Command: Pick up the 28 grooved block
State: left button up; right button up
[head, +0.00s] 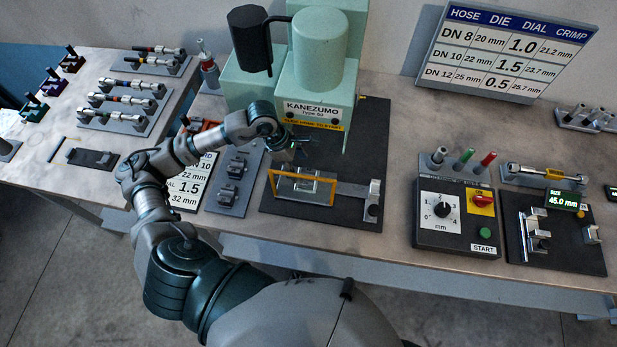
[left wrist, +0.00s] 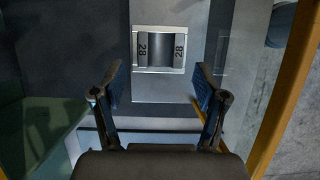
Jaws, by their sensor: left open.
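The 28 grooved block (left wrist: 160,48) is a small pale metal block with a dark curved groove across its middle and "28" marked on both sides. In the left wrist view it lies on a light grey plate (left wrist: 165,116), beyond my fingertips and roughly centred between them. In the head view the block (head: 303,184) shows small, behind the orange frame at the front of the green press. My left gripper (left wrist: 160,85) is open and empty, apart from the block; in the head view it (head: 298,150) is above and behind that frame. My right gripper is in neither view.
The orange frame (head: 272,188) stands close to the block, and also rises at the right of the left wrist view (left wrist: 287,85). The green press (head: 320,90) overhangs behind. A dark plate with small blocks (head: 234,180) lies left; a control box (head: 452,238) stands right.

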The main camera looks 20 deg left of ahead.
aim_at(305, 174)
pick_arm(q)
jog(key=p+x, duration=0.1)
jog(key=x, duration=0.4)
jog(key=shift+f, duration=0.1)
jog(key=shift+d, duration=0.15)
jog(key=c, duration=0.6)
grip_shut()
